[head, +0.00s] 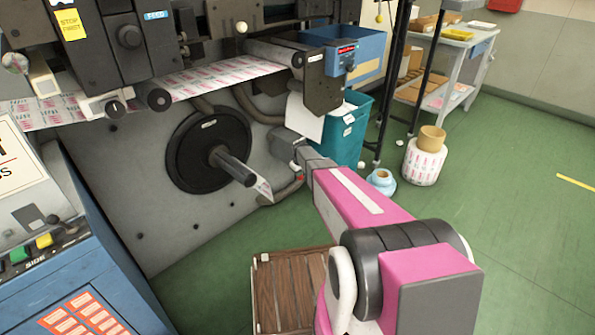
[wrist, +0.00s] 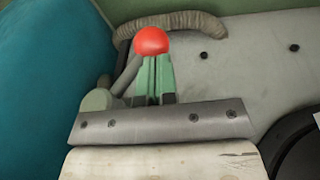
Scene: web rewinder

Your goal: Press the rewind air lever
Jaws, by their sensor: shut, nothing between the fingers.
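The rewind air lever shows in the wrist view as a red ball knob (wrist: 151,41) on a grey stem (wrist: 126,75) that runs down-left to a rounded pale base. In the head view only a small red spot of the knob (head: 299,178) shows below the end of my arm. My gripper (wrist: 155,58) is shut and empty, its green fingers side by side. The fingertips lie right at the lower edge of the knob in the wrist view. I cannot tell whether they touch it. In the head view the fingers are mostly hidden by my wrist.
A teal bin (head: 350,130) stands close beside my wrist. A black core disc (head: 190,150) with a protruding shaft (head: 232,166) is to the left on the grey machine panel (head: 120,180). A ribbed hose (wrist: 180,22) runs just beyond the knob. A wooden pallet (head: 290,285) lies on the floor.

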